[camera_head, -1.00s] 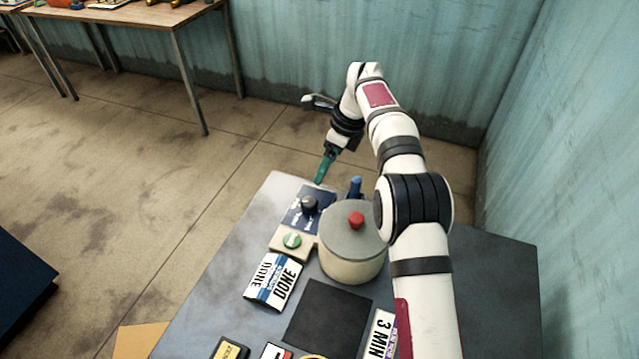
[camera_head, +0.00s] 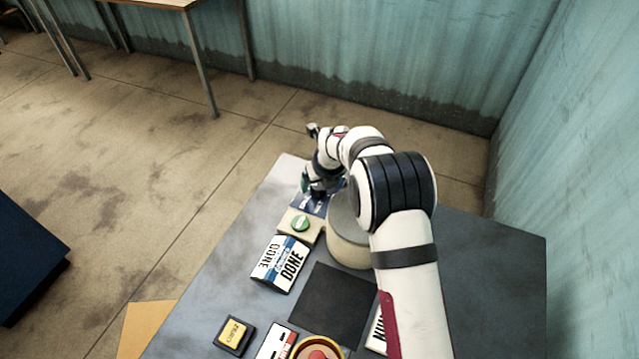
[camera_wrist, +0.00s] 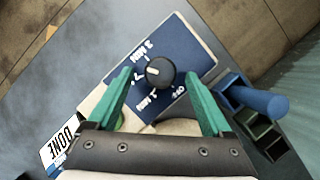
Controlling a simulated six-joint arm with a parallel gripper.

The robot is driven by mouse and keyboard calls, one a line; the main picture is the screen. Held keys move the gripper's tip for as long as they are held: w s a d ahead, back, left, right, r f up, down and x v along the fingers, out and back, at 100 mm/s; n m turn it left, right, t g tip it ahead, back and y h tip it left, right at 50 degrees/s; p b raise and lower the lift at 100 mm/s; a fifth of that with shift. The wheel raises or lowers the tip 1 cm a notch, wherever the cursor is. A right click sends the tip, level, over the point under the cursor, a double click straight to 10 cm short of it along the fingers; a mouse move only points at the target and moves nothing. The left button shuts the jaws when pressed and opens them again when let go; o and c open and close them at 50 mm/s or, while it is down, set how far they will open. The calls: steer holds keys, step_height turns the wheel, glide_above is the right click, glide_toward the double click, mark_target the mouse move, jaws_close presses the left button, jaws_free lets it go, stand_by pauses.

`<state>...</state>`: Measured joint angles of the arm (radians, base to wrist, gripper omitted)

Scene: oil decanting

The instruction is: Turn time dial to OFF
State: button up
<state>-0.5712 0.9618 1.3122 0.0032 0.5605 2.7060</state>
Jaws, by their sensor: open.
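The time dial (camera_wrist: 159,72) is a round black knob with a light pointer line, on a blue panel (camera_wrist: 198,56) with white markings. In the wrist view the pointer is toward the left side of the knob, away from the OFF marking (camera_wrist: 178,90) at the lower right. My gripper (camera_wrist: 157,85) is open, with its green fingers on either side of the dial and apart from it in the picture. I cannot tell its exact height above the panel. In the head view my gripper (camera_head: 308,188) is over the blue panel (camera_head: 310,207) and hides the dial.
A green button (camera_head: 300,223) sits just in front of the panel, with a DONE sign (camera_head: 281,263) nearer. A pale pot (camera_head: 347,243) stands right of them, partly behind my arm. A blue cylinder (camera_wrist: 262,102) is right of the panel.

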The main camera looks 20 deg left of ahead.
steer(key=shift+w+a+f, duration=0.15)
steer(key=shift+f, duration=0.4)
steer(key=shift+c, duration=0.3)
jaws_close()
